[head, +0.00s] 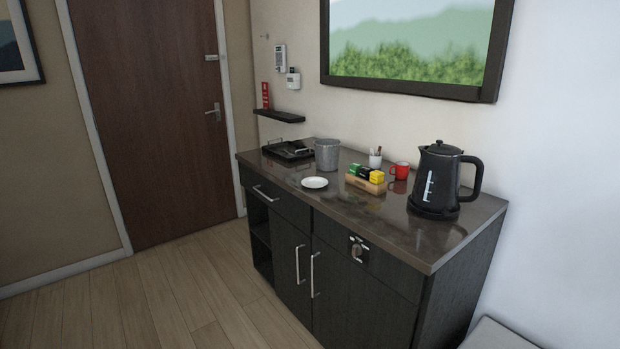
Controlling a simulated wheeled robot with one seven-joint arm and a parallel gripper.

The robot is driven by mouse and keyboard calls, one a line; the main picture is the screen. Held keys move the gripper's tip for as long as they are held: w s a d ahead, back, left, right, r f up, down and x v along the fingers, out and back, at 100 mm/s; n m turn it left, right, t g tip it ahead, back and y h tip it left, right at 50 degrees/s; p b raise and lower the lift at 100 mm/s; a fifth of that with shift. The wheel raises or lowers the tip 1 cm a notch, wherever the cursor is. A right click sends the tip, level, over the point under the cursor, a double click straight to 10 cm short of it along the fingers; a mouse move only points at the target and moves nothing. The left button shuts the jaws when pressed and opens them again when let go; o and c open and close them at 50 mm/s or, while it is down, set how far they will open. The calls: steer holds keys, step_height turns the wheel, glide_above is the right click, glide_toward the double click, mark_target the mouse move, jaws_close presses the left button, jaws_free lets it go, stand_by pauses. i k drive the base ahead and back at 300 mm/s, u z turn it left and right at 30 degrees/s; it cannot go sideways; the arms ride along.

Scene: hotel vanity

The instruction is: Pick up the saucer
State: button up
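A small white saucer (314,183) lies flat on the dark brown counter (383,232), close to its front edge. My gripper is not in the head view.
Behind the saucer stands a grey metal bucket (327,154). A black tray (288,150) lies to its left. Right of the saucer are a wooden box of tea packets (365,185), a white cup with sticks (375,158), a red mug (400,170) and a black kettle (440,180). Floor in front is clear.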

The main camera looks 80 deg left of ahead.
mark_target(311, 182)
steer(key=u, duration=2.2)
